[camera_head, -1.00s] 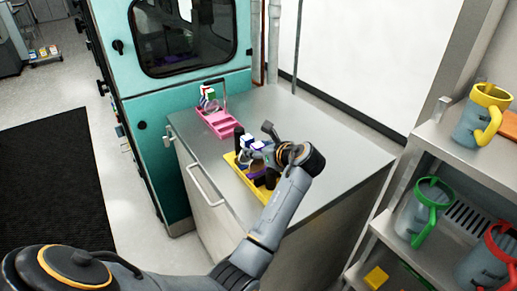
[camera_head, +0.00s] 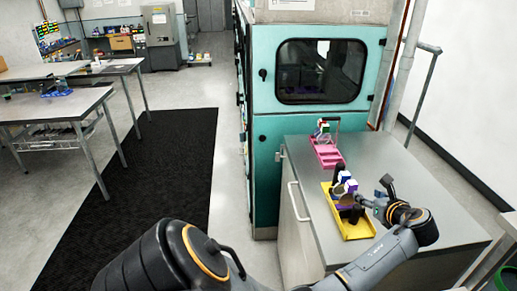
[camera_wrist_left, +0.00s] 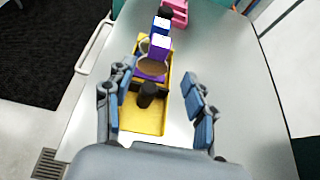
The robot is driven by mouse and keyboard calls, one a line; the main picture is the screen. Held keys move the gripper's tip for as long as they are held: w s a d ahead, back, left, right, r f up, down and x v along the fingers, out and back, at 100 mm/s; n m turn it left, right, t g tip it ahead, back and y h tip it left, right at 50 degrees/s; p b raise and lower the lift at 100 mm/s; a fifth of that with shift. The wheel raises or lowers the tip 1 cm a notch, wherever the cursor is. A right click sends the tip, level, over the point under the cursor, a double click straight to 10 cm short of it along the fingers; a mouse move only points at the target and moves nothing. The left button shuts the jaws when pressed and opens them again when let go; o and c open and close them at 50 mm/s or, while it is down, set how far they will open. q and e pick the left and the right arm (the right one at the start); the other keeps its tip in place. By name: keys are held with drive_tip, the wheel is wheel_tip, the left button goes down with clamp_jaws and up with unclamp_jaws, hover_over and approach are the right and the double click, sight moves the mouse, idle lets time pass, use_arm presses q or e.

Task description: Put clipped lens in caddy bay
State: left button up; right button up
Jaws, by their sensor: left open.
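A yellow tray (camera_head: 354,229) sits on the metal counter. In the wrist view the tray (camera_wrist_left: 140,120) holds a brownish round lens (camera_wrist_left: 153,67) in a purple clip, with white and blue block-like parts (camera_wrist_left: 160,45) just behind it and a dark cylinder (camera_wrist_left: 147,94) in front. The purple clip (camera_head: 346,201) is small and partly hidden in the head view. A pink caddy (camera_head: 328,156) with bays stands behind the tray. My left gripper (camera_wrist_left: 157,108) is open and empty, its fingers to either side of the tray. My right gripper is not in view.
A teal cabinet (camera_head: 320,125) with a dark window stands behind the counter (camera_head: 435,215). The caddy has a tall handle and colored parts at its far end. A black mat (camera_head: 160,165) lies on the floor at left.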

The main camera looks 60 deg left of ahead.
use_arm(q)
drive_tip(key=d+f+n+t+h, duration=0.3)
drive_tip(key=d+n+t+h, duration=0.45)
drive_tip(key=d, duration=0.45)
drive_tip(key=s+d+f+n+g+h, duration=0.1)
drive_tip(key=s+d+f+n, duration=0.3)
drive_tip(key=f, duration=0.8)
drive_tip(key=s+d+f+m+g+h, duration=0.15)
drive_tip(key=s+f, duration=0.45)
drive_tip(key=f, duration=0.7)
drive_tip(key=s+f+n+g+h, duration=0.1)
drive_tip(key=s+f+n+g, duration=0.2)
drive_tip(key=s+f, duration=0.9)
drive_tip(key=s+f+n+g, duration=0.2)
drive_tip(key=s+f, duration=0.3)
drive_tip(key=s, duration=0.5)
drive_tip(key=s+a+f+n+g, duration=0.1)
drive_tip(key=s+f, duration=0.4)
drive_tip(key=s, duration=0.6)
drive_tip(key=s+f+n+g, duration=0.2)
drive_tip(key=s+f+n, duration=0.2)
drive_tip(key=s, duration=0.7)
drive_tip(key=shift+a+f+g+h, duration=0.2)
drive_tip(key=shift+f+g+h, duration=0.2)
drive_tip(key=shift+f, duration=0.3)
